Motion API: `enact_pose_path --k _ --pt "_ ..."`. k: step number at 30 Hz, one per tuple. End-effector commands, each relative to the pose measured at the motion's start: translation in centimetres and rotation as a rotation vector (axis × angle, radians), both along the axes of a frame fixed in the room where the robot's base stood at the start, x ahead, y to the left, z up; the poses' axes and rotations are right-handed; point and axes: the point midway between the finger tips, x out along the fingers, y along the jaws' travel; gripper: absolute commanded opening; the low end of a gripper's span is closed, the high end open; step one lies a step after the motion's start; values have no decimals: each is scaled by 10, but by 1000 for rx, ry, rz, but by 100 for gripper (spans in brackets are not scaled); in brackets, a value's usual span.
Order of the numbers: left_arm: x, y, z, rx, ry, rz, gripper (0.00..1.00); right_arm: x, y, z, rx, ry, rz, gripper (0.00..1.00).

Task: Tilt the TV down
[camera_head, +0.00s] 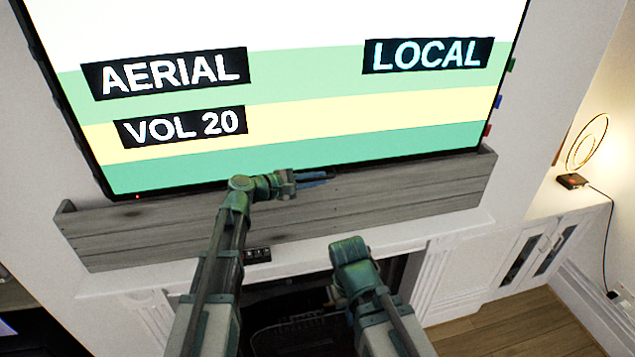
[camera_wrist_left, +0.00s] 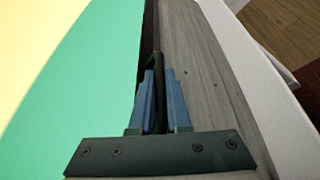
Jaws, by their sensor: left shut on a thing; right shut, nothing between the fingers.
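The TV (camera_head: 300,105) hangs above the hearth, its lit screen showing "AERIAL", "VOL 20" and "LOCAL". Its lower edge sits just behind the top of a grey wooden mantel box. My left gripper (camera_head: 313,179) is at the TV's bottom edge, its blue fingers pointing right. In the left wrist view the fingers (camera_wrist_left: 158,100) are shut on a dark handle (camera_wrist_left: 156,62) between the green screen band and the wood. My right gripper (camera_head: 333,292) is shut, low in front of the hearth, its fingers mostly hidden by my wrist.
The grey wooden mantel box (camera_head: 420,195) runs below the TV, close to my left gripper. Under it are a white shelf and a dark fireplace opening (camera_head: 300,305).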

Motion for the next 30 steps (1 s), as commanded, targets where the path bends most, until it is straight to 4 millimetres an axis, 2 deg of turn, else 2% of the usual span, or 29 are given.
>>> enact_pose_path --k 1,2,9,10,12,22,26,30 --pt "13 4 -3 1 -2 5 0 0 0 -3 0 0 1 0" --pt "15 5 -3 1 -2 5 0 0 0 -3 0 0 1 0" --pt "13 4 -2 1 -1 4 0 0 0 -2 0 0 2 0" --pt "13 4 -2 1 -1 4 19 0 0 -2 0 0 2 0" --pt "13 4 -2 1 -1 4 27 0 0 -2 0 0 2 0" --pt "9 10 0 0 -2 5 27 0 0 0 0 0 1 0" --pt "-4 25 6 0 -2 7 27 0 0 6 0 0 -2 0" --pt "-22 50 13 -1 -2 8 27 0 0 13 1 0 -6 0"
